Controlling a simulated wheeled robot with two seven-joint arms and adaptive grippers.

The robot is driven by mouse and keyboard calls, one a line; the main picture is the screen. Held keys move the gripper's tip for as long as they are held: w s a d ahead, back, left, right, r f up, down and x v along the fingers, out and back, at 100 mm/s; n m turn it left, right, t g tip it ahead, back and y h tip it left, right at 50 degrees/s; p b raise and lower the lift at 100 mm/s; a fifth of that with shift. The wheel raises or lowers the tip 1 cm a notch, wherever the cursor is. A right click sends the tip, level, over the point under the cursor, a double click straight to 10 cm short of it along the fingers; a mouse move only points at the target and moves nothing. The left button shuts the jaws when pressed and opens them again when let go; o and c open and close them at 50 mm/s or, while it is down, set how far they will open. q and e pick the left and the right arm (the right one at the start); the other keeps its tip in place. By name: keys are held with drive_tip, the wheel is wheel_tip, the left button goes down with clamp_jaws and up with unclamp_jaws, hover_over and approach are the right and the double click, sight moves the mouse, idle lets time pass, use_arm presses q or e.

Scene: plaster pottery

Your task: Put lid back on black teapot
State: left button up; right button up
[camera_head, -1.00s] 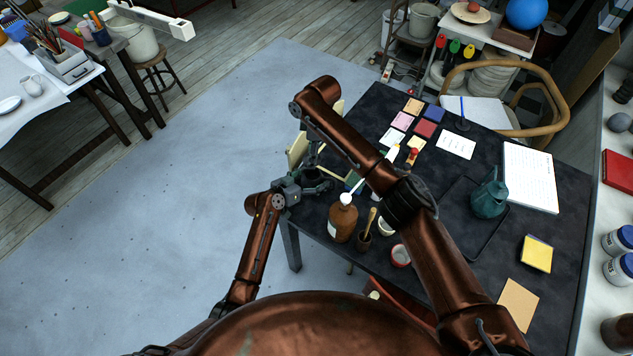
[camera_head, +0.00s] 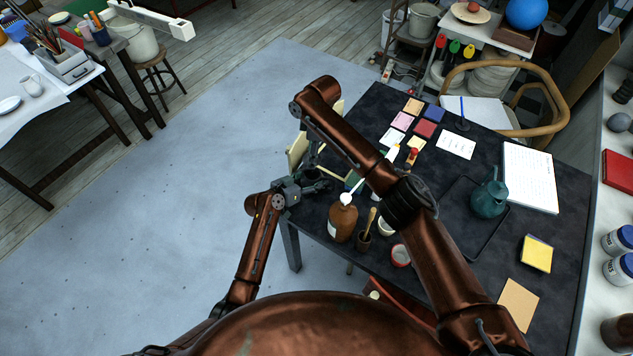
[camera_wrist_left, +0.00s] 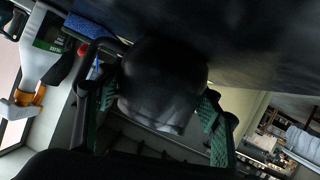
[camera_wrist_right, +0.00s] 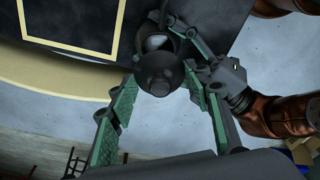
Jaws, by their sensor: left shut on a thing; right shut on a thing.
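The black teapot (camera_wrist_left: 160,85) fills the middle of the left wrist view as a dark rounded body between green finger pads. My left gripper (camera_head: 314,184) is shut on it by the near left edge of the dark table. In the right wrist view, the black lid (camera_wrist_right: 158,75) with its knob is between the fingertips of my right gripper (camera_wrist_right: 160,80), which is shut on it. Part of the teapot (camera_wrist_right: 155,42) shows just behind the lid; I cannot tell whether they touch. In the head view the right gripper is mostly hidden behind its own forearm.
A brown bottle (camera_head: 342,222), a small pot with a wooden handle (camera_head: 364,238) and a white-and-red bowl (camera_head: 400,255) stand close to the grippers. The floor left of the table is clear.

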use_arm(q)
drive_tip(key=shift+c, duration=0.3)
use_arm(e)
drive_tip(key=shift+f, duration=2.5)
drive_tip(key=shift+d, duration=0.1)
drive_tip(key=shift+f, duration=0.9)
drive_tip(key=shift+f, duration=0.7)
drive_tip(key=o, duration=1.4)
drive_tip(key=shift+c, duration=0.2)
drive_tip(key=r, duration=0.4)
drive_tip(key=d+r, duration=0.1)
drive_tip(key=r, duration=0.7)
drive_tip(key=shift+d, duration=0.25)
